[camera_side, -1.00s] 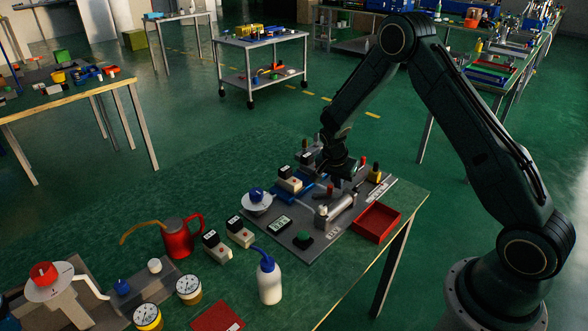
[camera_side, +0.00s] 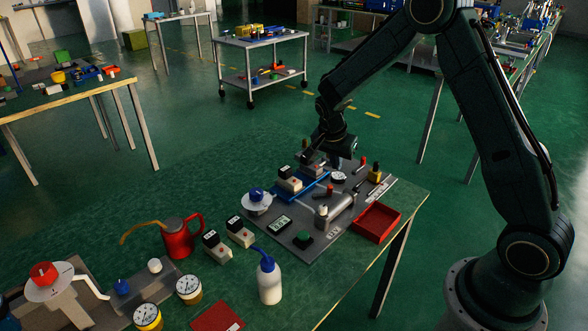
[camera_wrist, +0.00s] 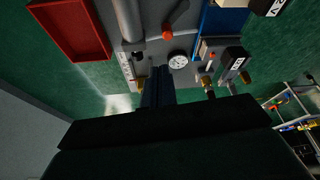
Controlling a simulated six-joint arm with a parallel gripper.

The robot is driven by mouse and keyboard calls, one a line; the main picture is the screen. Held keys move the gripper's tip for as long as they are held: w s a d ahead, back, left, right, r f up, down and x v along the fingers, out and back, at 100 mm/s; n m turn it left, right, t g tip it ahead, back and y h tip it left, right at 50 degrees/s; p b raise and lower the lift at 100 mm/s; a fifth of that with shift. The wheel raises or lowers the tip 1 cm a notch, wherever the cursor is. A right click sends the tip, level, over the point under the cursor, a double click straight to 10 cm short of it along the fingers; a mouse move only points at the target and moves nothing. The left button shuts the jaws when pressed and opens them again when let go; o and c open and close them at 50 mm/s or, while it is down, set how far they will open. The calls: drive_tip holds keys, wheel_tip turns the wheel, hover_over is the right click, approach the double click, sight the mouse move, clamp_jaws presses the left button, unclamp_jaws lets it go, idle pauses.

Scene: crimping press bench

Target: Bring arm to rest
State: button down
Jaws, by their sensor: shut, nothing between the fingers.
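My gripper (camera_side: 313,157) is over the back part of the grey press board (camera_side: 335,233) in the side view, above the board and apart from it as far as I can see. In the wrist view my gripper (camera_wrist: 157,72) shows as two dark fingers side by side, closed together with nothing between them. A white round dial (camera_wrist: 178,61) lies just beyond the fingertips in that view; it also shows on the board in the side view (camera_side: 338,177).
The board holds a silver cylinder (camera_side: 336,209), a green button (camera_side: 303,239) and a blue part (camera_side: 315,188). A red tray (camera_side: 376,222) is at its right. A red oil can (camera_side: 179,238) and a white bottle (camera_side: 269,283) stand in front.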

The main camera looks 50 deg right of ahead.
drive_tip(key=shift+r, duration=0.2)
drive_tip(key=shift+a, duration=0.1)
